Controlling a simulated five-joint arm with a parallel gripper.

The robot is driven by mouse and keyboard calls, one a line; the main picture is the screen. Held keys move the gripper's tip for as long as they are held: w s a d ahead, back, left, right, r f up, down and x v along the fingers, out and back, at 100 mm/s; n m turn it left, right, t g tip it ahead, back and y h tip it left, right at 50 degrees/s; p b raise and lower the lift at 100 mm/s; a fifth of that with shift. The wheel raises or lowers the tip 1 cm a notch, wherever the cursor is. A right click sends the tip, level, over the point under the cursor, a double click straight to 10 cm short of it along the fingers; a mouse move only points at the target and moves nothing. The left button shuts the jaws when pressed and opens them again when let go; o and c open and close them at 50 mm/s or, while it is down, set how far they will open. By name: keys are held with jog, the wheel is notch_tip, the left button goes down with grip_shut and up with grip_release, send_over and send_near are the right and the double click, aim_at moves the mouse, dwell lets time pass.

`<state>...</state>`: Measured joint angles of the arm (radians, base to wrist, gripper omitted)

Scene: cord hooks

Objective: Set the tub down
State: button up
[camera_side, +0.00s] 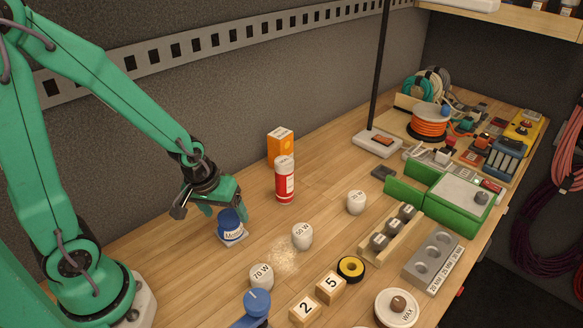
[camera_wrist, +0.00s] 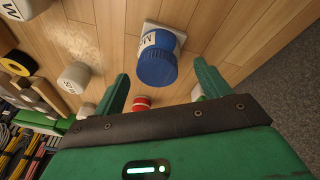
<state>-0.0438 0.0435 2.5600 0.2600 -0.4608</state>
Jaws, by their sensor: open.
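The tub (camera_side: 231,227) has a blue lid and a white label with dark lettering, partly readable as "Mo". It stands upright on a small pale square pad (camera_side: 238,240) on the bench. In the wrist view, the tub (camera_wrist: 158,60) and a pale edge of the pad (camera_wrist: 180,31) show just beyond my fingertips. My gripper (camera_side: 217,203) is open, with its fingers low by the tub. In the wrist view my gripper (camera_wrist: 163,73) has a finger on each side of the tub's line, with nothing held. Contact with the tub cannot be told.
A red and white can (camera_side: 285,181) and an orange box (camera_side: 281,147) stand behind, to the right. White weights (camera_side: 302,236) and a pale powdery patch (camera_side: 283,256) lie right of the tub. A blue object (camera_side: 254,308) is in front. Bare wood lies left of the tub.

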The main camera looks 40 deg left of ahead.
jog(key=v, duration=0.9)
jog(key=shift+r, duration=0.15)
jog(key=shift+s, duration=0.1)
dwell(0.6)
jog(key=s+r+m+t, duration=0.1)
jog(key=s+r+m, duration=0.1)
jog(key=r, duration=0.3)
jog(key=s+d+r+m+t, duration=0.1)
jog(key=s+r+m, duration=0.1)
jog(key=r, duration=0.3)
jog(key=shift+s+m, duration=0.35)
jog(key=shift+m, duration=0.55)
